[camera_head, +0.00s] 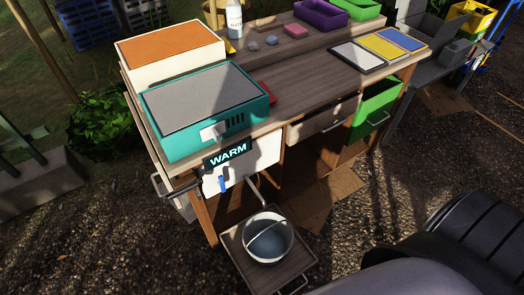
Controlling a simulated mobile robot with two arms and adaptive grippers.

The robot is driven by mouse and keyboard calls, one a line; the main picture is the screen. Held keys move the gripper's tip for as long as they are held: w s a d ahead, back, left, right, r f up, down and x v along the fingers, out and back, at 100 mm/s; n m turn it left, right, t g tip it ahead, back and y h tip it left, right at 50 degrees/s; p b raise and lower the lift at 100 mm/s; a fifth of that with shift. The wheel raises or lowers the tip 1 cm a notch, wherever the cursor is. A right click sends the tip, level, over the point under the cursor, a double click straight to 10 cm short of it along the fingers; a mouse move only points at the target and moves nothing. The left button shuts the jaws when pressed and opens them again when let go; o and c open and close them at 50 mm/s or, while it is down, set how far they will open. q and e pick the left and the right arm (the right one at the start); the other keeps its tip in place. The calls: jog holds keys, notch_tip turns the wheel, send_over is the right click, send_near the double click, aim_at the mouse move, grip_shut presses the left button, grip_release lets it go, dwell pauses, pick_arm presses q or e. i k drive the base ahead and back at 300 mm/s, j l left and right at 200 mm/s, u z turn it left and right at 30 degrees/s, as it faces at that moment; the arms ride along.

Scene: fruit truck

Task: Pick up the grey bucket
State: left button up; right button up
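The grey bucket (286,249) is light grey and round, and it stands upright with its open top up. A thin wire handle crosses its opening, and the inside looks empty. It rests on a low wooden-topped platform (298,264) at the bottom centre, in front of the workbench. Nothing is holding it. Neither of my grippers is in view.
The wooden workbench (325,72) stands behind the bucket. It carries a teal box (170,148), an orange-topped box (150,70), and several trays and bins. A "WARM" sign (228,153) hangs on its front. Open gravel ground (110,245) lies left of the platform.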

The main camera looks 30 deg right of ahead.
aim_at(264, 221)
jog(key=k+z, duration=0.1)
jog(key=z, duration=0.35)
jog(key=k+z, duration=0.15)
jog(key=z, duration=0.25)
